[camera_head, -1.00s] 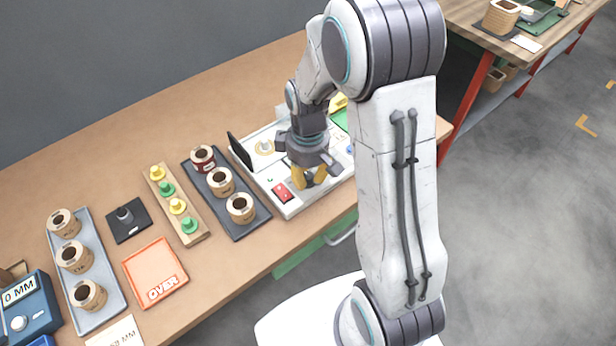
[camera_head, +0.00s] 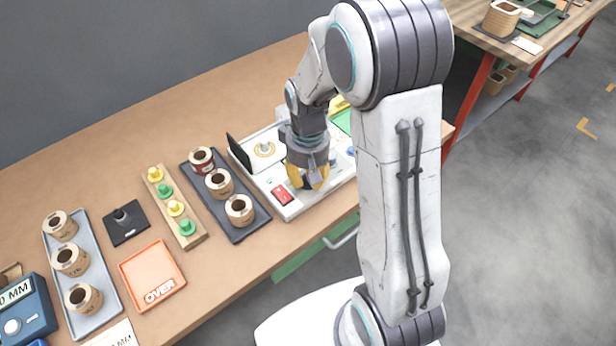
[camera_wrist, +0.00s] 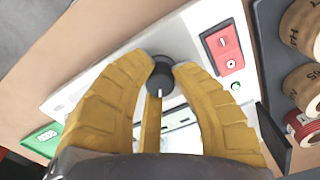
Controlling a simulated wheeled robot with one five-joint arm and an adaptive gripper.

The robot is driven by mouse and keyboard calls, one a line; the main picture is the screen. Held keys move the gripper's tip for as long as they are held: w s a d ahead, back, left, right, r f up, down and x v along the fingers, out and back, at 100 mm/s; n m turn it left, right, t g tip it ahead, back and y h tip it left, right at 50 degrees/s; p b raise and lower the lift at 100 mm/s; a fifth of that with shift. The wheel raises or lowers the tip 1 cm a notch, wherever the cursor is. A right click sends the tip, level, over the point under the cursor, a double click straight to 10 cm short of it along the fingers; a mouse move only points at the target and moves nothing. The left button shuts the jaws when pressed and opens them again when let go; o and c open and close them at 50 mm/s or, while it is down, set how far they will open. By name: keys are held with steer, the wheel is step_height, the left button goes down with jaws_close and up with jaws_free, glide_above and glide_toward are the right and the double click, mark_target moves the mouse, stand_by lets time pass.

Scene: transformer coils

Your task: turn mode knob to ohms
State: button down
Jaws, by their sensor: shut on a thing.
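The mode knob (camera_wrist: 160,76) is a dark round knob with a light pointer line, on the white panel of the instrument (camera_wrist: 105,75) in the wrist view. My gripper (camera_wrist: 159,72) has its yellow fingers on both sides of the knob and is shut on it. The pointer line runs down toward my palm in that picture. In the head view, my gripper (camera_head: 308,180) is down at the front part of the white instrument (camera_head: 293,210), and its fingers hide the knob. Any mode labels around the knob are too small or hidden to read.
A red switch (camera_wrist: 223,50) sits beside the knob on the panel, with a small green light (camera_wrist: 236,86) near it. A dark tray (camera_head: 246,230) of coils stands left of the instrument.

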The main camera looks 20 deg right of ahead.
steer(key=shift+s, duration=0.1)
steer(key=c, duration=1)
jaws_free()
steer(key=shift+r, duration=0.65)
step_height(320, 180, up, 11)
steer(key=shift+f, duration=0.15)
